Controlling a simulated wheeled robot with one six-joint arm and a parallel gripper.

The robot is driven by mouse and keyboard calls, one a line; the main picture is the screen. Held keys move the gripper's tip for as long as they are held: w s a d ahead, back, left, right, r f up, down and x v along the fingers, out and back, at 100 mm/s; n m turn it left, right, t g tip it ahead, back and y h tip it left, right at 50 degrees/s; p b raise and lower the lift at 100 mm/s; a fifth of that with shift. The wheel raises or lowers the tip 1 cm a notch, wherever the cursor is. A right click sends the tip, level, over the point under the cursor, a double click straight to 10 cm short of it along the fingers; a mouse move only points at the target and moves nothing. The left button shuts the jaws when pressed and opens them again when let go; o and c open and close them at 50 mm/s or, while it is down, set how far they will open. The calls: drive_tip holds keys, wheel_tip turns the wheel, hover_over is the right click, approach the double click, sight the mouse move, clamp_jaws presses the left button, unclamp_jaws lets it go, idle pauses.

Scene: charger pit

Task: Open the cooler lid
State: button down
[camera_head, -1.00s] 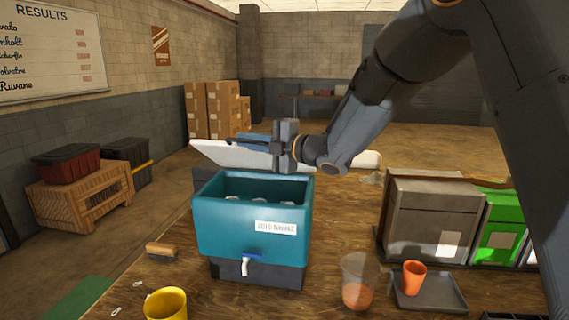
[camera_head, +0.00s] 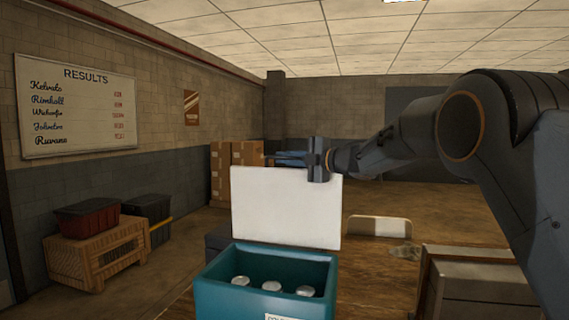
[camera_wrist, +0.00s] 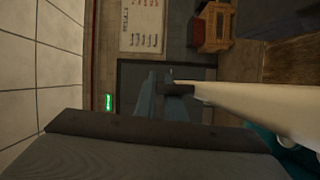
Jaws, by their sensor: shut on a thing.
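The teal cooler (camera_head: 225,296) stands on the wooden table, with several round silvery tops visible inside. Its white lid (camera_head: 286,208) stands about upright at the back of the opening, so the cooler is open. My gripper (camera_head: 318,160) is at the lid's top edge, shut on it. In the wrist view, the pale lid (camera_wrist: 255,108) runs from the gripper fingers (camera_wrist: 175,88) to the right. A bit of the teal cooler shows at the lower right there.
A closed grey box (camera_head: 480,290) stands on the table at right. A white-backed chair (camera_head: 380,227) is behind the table.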

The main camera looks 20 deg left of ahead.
drive_tip(key=w+f+m+p, duration=0.1)
drive_tip(key=w, duration=0.3)
drive_tip(key=w+a+f+m+h+p, duration=0.1)
drive_tip(key=w+p, duration=0.1)
drive_tip(key=w, duration=0.3)
drive_tip(key=shift+w+a+m+g+p, duration=0.2)
drive_tip(key=shift+a+m+g+p, duration=0.05)
drive_tip(key=shift+m+g+p, duration=0.05)
idle(0.3)
drive_tip(key=c, duration=1.8)
unclamp_jaws()
drive_tip(key=shift+c, duration=0.2)
drive_tip(key=shift+d, duration=0.1)
drive_tip(key=b+v, duration=0.3)
drive_tip(key=v, duration=0.4)
drive_tip(key=shift+d, duration=0.35)
